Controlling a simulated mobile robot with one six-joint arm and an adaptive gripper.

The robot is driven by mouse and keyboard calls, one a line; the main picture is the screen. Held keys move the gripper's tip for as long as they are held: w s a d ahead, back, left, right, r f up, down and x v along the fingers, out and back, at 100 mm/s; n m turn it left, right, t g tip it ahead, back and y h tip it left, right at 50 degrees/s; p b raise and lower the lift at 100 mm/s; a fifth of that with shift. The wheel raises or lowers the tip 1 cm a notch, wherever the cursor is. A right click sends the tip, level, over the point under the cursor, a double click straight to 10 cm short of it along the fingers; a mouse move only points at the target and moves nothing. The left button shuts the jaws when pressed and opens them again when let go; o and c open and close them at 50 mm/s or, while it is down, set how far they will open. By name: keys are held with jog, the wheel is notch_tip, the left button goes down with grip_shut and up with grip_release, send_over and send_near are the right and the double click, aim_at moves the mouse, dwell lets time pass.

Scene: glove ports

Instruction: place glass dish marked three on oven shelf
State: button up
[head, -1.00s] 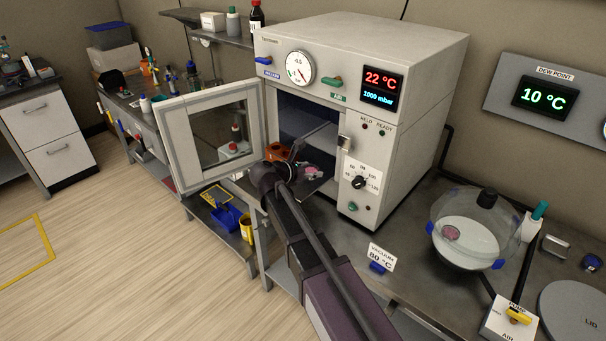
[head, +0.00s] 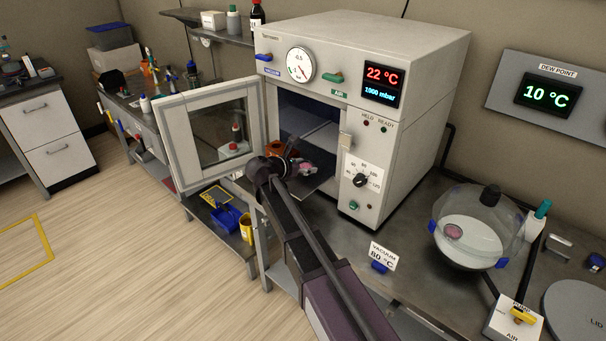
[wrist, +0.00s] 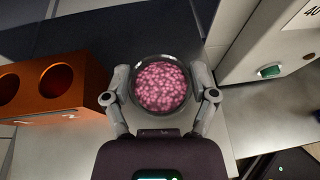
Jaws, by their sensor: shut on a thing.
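My gripper (wrist: 161,95) is shut on a round glass dish (wrist: 160,86) full of pink pieces, one finger on each side of its rim. No number on the dish shows in these frames. In the head view the dish (head: 305,167) is at the open front of the white vacuum oven (head: 415,75), partly hidden by my arm. The grey oven shelf (head: 318,140) shows inside the dark chamber. In the wrist view the dish is over a light grey surface, with the dark opening beyond; I cannot tell whether it touches that surface.
The oven door (head: 210,140) stands open to the left. An orange block with round holes (wrist: 50,88) is close left of my gripper. The oven's control panel (head: 362,175) is close on the right. A glass desiccator (head: 470,230) holding another pink-filled dish stands at right.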

jog(key=shift+f+b, duration=0.8)
jog(key=shift+f, duration=0.3)
jog(key=shift+f, duration=0.1)
jog(key=o, duration=1)
jog(key=shift+s+r, duration=0.1)
jog(key=shift+r, duration=0.15)
jog(key=shift+s+a+r+p, duration=0.15)
jog(key=shift+s+a+p, duration=0.1)
jog(key=shift+a+p, duration=0.05)
jog(key=p+v, duration=0.3)
jog(key=v, duration=0.6)
jog(key=shift+s+a+r+p, duration=0.2)
jog(key=shift+s+a+p, duration=0.05)
jog(key=shift+p, duration=0.15)
jog(key=shift+s+a+r, duration=0.15)
jog(key=shift+s+a, duration=0.25)
